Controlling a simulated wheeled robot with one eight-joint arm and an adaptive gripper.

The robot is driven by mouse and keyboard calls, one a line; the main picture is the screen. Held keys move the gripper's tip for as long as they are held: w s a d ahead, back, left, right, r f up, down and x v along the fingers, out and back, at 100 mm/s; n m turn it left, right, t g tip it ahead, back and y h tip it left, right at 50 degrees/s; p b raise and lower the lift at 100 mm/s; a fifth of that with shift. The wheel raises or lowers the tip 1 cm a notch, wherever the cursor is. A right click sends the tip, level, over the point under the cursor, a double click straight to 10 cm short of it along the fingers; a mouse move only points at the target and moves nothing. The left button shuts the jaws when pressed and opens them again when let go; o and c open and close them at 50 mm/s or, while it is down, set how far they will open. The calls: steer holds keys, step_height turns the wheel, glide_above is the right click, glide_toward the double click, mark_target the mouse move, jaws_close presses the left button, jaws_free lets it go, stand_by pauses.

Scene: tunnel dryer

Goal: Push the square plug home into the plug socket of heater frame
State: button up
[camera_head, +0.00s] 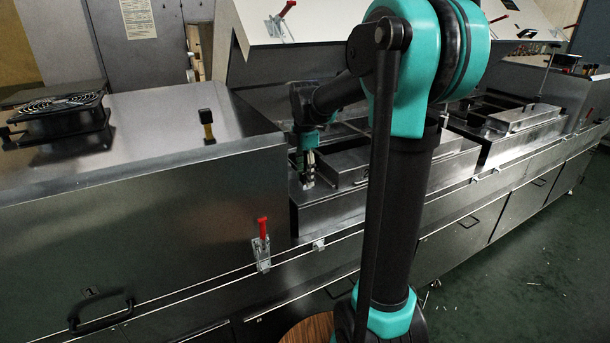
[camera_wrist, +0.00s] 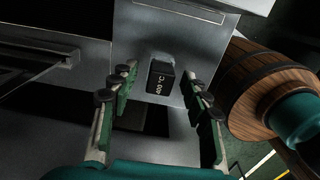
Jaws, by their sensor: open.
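My gripper (camera_wrist: 161,86) is open, its two green-padded fingers apart on either side of a small black square block marked "400 °C" (camera_wrist: 161,90). This block appears to be the square plug; it stands at a bright metal plate of the heater frame (camera_wrist: 150,40). I cannot tell how deep the block sits, and the socket does not show apart from it. There is visible space between the block and both fingers. In the camera_head view my gripper (camera_head: 308,172) points down at the near left end of the metal heater frame (camera_head: 330,208); the plug cannot be made out there.
A closed metal housing with a fan (camera_head: 62,118) stands left of the open bay. A raised lid (camera_head: 270,70) is behind it. A red-handled clamp (camera_head: 262,245) is on the front edge. Other metal frames (camera_head: 520,125) lie to the right.

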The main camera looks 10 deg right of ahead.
mark_target(305, 174)
step_height(305, 174, up, 12)
stand_by(0.5)
steer(key=shift+s+f, duration=0.1)
